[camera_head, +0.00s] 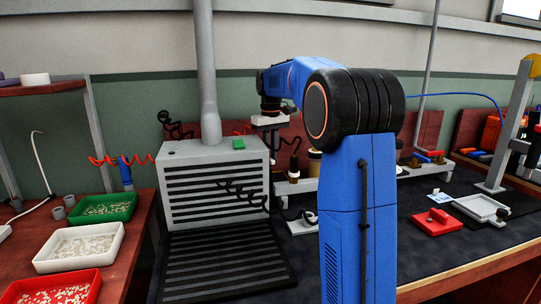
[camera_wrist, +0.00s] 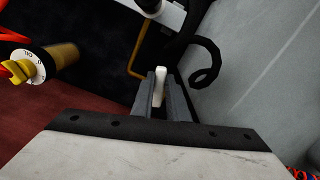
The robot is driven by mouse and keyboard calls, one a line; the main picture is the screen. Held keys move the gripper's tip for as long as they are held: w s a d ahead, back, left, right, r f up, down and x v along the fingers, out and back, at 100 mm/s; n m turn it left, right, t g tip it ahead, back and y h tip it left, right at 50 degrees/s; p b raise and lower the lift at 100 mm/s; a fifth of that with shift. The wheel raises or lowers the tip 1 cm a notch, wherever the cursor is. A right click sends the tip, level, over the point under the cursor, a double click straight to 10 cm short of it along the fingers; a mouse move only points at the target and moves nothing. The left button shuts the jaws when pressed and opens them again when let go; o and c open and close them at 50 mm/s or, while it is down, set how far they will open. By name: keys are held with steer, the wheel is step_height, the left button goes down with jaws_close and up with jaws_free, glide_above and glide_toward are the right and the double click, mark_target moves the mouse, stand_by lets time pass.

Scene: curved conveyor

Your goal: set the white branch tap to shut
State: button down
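My gripper (camera_wrist: 160,88) points down at the left end of the bench rail, and in the head view it shows beside the grey box (camera_head: 273,140). In the wrist view a narrow white handle (camera_wrist: 159,84), which looks like the white branch tap, stands between the two grey fingers. The fingers lie close against both its sides and appear shut on it. The tap's body is hidden under the fingers, and I cannot read its setting.
A yellow knob with a white dial (camera_wrist: 28,66) sits on a brass body left of my gripper. The pale rail (camera_wrist: 152,8) lies close by, as does a black coiled cable (camera_wrist: 205,65). A slatted grey box (camera_head: 213,185) stands left.

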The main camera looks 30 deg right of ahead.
steer(key=shift+w+a+m, duration=0.1)
steer(key=shift+a+m, duration=0.2)
steer(key=shift+m, duration=0.6)
steer(key=shift+a+m, duration=0.3)
steer(key=shift+m, duration=0.6)
steer(key=c, duration=1.7)
jaws_free()
